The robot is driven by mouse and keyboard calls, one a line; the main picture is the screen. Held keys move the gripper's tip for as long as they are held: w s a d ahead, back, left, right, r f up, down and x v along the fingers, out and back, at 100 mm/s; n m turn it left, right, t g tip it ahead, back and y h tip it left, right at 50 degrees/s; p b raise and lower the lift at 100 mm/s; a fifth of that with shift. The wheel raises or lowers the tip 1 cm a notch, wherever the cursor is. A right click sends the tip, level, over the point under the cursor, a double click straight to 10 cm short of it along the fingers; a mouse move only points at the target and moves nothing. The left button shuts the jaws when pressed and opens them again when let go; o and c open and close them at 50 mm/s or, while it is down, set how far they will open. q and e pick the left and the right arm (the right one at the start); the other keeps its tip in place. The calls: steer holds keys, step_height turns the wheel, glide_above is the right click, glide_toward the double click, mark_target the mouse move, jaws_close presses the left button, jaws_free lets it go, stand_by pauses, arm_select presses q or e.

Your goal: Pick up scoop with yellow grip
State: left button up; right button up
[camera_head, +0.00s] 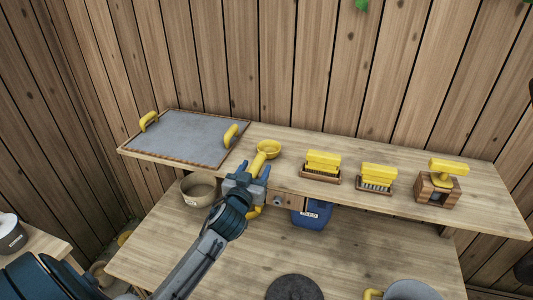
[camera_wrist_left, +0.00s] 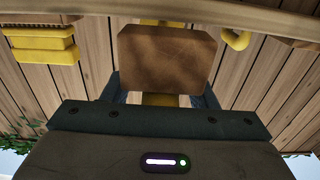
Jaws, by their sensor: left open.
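I cannot tell what that piece is. My right gripper is not in view.
A grey tray (camera_head: 190,138) with yellow handles lies left on the shelf (camera_head: 400,195). Two yellow brushes (camera_head: 322,161) (camera_head: 379,176) and a yellow-topped wooden block (camera_head: 438,188) stand right. A bowl (camera_head: 198,189) and blue container (camera_head: 312,214) sit below. The plank wall is close behind.

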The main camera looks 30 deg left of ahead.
arm_select(q)
steer(key=c, duration=1.1)
